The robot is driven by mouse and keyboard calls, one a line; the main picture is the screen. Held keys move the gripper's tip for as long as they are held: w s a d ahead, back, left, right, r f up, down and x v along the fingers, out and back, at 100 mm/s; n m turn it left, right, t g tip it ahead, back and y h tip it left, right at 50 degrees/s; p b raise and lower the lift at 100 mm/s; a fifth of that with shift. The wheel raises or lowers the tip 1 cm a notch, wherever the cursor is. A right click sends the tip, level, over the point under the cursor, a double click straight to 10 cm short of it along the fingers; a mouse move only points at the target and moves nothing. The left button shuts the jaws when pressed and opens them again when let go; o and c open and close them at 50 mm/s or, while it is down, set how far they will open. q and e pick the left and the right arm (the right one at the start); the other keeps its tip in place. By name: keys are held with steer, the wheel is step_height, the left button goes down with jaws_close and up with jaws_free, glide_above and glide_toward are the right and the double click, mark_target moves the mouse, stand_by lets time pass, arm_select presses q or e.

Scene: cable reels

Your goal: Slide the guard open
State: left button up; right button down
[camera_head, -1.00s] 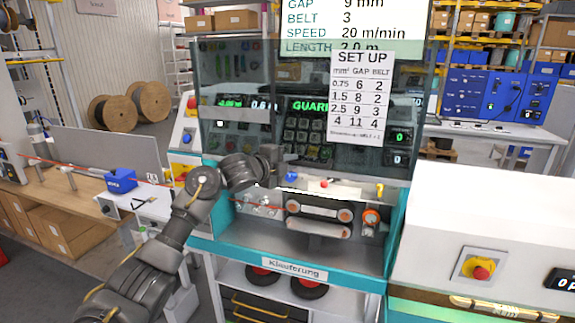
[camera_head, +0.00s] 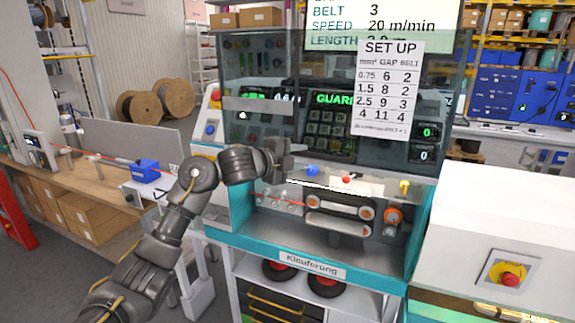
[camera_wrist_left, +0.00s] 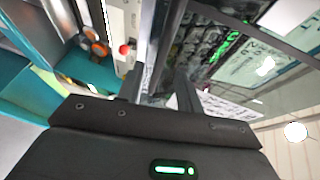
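The guard (camera_head: 265,70) is a tinted see-through panel across the upper front of the teal and white machine. It hangs down in front of the keypad and displays, and the belt rollers below it are uncovered. My left gripper (camera_head: 284,156) is at the guard's lower edge, left of its middle. In the left wrist view its two fingers (camera_wrist_left: 160,88) stand apart, with the bright edge of a bar or panel between or just beyond them. I cannot tell whether they touch it. My right gripper is out of view.
A set-up sheet (camera_head: 388,88) is in front of the guard's right part. Belt rollers (camera_head: 340,207) and coloured knobs (camera_head: 346,179) sit below the guard. A white cabinet with a red stop button (camera_head: 509,279) stands at right. A workbench (camera_head: 95,172) is at left.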

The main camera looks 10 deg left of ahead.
arm_select(q)
steer(key=shift+b+v, duration=0.4)
steer(key=shift+v, duration=1.95)
